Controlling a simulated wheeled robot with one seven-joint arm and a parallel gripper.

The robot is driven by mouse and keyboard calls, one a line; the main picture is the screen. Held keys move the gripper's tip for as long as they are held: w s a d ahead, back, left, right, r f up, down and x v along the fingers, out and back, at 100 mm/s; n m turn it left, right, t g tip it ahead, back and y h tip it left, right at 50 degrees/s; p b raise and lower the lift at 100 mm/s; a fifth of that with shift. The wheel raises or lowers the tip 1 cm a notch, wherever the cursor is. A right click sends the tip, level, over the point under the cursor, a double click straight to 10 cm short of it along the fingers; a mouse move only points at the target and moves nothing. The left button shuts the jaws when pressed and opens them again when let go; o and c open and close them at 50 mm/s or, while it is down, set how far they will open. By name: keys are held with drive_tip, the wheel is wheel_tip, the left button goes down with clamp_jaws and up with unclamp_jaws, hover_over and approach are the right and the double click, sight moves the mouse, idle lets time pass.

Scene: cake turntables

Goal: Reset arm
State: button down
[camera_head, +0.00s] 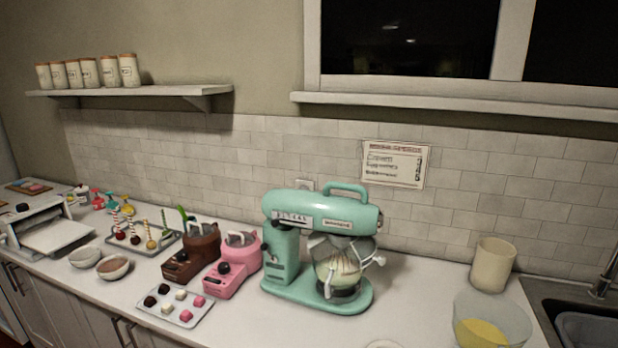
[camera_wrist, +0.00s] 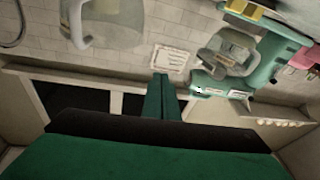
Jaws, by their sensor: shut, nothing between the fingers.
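My gripper (camera_wrist: 161,80) shows only in the wrist view, where the scene appears upside down. Its two green fingers are together, with nothing seen between them. Its wide green and black body fills the bottom of that view. The fingertips point towards the tiled wall, just below the paper sign (camera_wrist: 169,60) in the picture. No part of my arm shows in the head view. The mint stand mixer (camera_head: 318,222) stands on the counter and also shows in the wrist view (camera_wrist: 262,75), right of the fingers. I see no contact between my gripper and anything.
The white counter (camera_head: 420,290) holds a beige canister (camera_head: 493,265), a clear bowl of yellow mix (camera_head: 485,322), pink (camera_head: 228,272) and brown (camera_head: 190,260) melting pots, and a tray of sweets (camera_head: 172,306). A shelf (camera_head: 150,91) and window sill (camera_head: 430,101) jut out above. The sink is far right.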

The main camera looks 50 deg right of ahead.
drive_tip(key=w+a+f+n+t+y, duration=0.15)
drive_tip(key=w+a+f, duration=0.3)
drive_tip(key=a, duration=0.45)
drive_tip(key=w+a+f+n+t+y, duration=0.1)
drive_tip(key=w+a+f+y, duration=0.25)
drive_tip(key=a+f, duration=0.35)
drive_tip(key=w+a+f+n+t+y, duration=0.15)
drive_tip(key=w+a+f, duration=0.3)
drive_tip(key=a, duration=0.55)
drive_tip(key=s+a+n+y, duration=0.3)
drive_tip(key=s+a+y, duration=0.1)
drive_tip(key=a, duration=0.9)
drive_tip(key=s+a+f+n+y, duration=0.1)
drive_tip(key=s+a+n+y, duration=0.2)
drive_tip(key=a+y, duration=0.4)
drive_tip(key=s+a, duration=0.1)
drive_tip(key=a, duration=0.6)
drive_tip(key=shift+s+t, duration=0.3)
drive_tip(key=shift+t, duration=0.1)
drive_tip(key=shift+w+a, duration=0.1)
